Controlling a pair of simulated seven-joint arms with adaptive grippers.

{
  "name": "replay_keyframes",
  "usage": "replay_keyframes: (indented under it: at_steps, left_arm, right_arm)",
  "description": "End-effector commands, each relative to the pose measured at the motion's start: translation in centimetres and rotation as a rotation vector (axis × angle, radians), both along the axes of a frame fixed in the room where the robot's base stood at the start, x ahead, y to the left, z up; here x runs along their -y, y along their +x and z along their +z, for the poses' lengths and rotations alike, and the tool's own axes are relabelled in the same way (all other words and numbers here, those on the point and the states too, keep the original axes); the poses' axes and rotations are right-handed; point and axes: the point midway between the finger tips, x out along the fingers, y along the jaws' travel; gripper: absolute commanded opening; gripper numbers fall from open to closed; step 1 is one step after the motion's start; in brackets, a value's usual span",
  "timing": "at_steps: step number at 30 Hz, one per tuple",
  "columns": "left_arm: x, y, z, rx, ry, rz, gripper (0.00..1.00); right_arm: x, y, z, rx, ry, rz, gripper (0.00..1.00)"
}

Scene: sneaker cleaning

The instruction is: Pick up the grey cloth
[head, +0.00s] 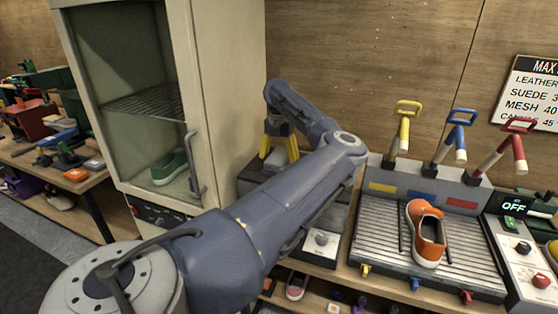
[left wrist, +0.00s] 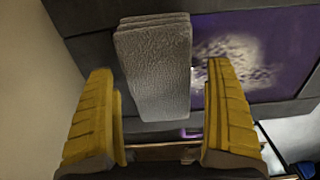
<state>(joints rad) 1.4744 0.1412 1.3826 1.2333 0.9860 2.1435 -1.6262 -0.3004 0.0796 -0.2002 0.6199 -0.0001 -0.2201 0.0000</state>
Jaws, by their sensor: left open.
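The grey cloth (left wrist: 155,75) shows in the left wrist view as a thick, folded, textured strip. It lies over the dark rim of a basin (left wrist: 215,25) that holds purple liquid with pale foam. My left gripper (head: 279,153) is open, with its yellow fingers pointing down beside the cabinet in the head view. In the left wrist view, one finger is on each side of the cloth's near end. I cannot tell how far above the cloth they are. My right gripper is not in view.
A cream cabinet (head: 230,65) with a green shoe (head: 168,168) inside stands close left of the gripper. To the right, an orange shoe (head: 426,233) rests on a ribbed metal tray (head: 375,232), below yellow, blue and red handled tools. A cluttered shelf (head: 60,160) is far left.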

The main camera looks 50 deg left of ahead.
Motion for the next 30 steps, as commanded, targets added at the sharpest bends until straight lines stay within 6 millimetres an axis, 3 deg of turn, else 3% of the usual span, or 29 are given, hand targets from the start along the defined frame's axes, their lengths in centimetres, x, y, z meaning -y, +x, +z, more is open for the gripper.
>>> replay_keyframes:
  at_steps: [12,25,27,30]
  left_arm:
    - [0.0,0.0,-0.85,0.0,0.0,0.0,0.86]
    - [0.0,0.0,-0.84,0.0,0.0,0.0,0.36]
    - [0.0,0.0,-0.83,0.0,0.0,0.0,0.3]
    - [0.0,0.0,-0.83,0.0,0.0,0.0,0.3]
  right_arm:
    - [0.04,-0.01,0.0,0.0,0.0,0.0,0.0]
    - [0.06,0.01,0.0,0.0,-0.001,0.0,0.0]
    - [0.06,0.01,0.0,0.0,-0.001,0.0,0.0]
    - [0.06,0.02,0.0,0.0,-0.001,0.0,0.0]
